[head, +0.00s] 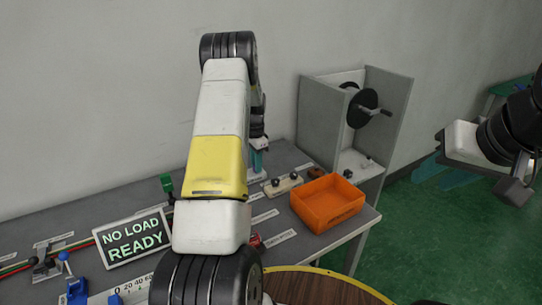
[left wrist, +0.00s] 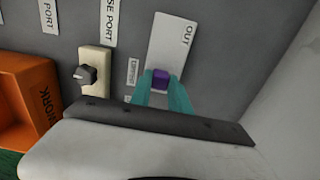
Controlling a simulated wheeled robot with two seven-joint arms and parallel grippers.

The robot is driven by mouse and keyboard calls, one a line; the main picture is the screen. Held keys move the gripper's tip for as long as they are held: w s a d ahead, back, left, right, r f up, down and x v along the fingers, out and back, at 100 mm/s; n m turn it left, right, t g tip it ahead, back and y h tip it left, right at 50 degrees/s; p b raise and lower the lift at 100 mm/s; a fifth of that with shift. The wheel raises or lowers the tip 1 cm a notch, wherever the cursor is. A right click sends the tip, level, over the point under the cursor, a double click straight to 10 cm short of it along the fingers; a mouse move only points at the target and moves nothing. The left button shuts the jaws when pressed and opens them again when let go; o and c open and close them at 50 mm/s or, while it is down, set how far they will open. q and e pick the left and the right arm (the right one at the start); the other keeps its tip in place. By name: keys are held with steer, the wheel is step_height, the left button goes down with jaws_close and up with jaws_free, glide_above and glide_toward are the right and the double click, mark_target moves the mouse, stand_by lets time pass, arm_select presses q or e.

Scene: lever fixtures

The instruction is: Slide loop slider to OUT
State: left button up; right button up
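In the left wrist view a white plate (left wrist: 171,45) lies on the grey bench top, with the word OUT near its far end. A purple slider knob (left wrist: 161,78) sits at the near part of the plate, away from that word. The teal fingers of my left gripper (left wrist: 161,86) stand on both sides of the knob and appear to touch it. In the head view my left gripper (head: 257,165) reaches down to the bench behind my arm, which hides the slider. My right gripper (head: 515,187) is at the right edge, away from the bench; its fingers are unclear.
An orange bin (head: 327,202) stands at the bench's right end. A grey housing with a black wheel (head: 362,108) stands behind it. A cream switch with a dark knob (left wrist: 90,74) is left of the plate in the wrist view. A NO LOAD READY sign (head: 133,238) stands at left.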

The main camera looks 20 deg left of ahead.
arm_select(q)
jaws_close()
steer(key=s+a, duration=0.4)
steer(key=shift+s, duration=0.15)
steer(key=o, duration=0.6)
jaws_free()
steer(key=shift+s, duration=0.1)
steer(key=shift+r, duration=0.15)
steer(key=shift+r, duration=0.4)
step_height(320, 180, up, 7)
steer(key=shift+f, duration=0.15)
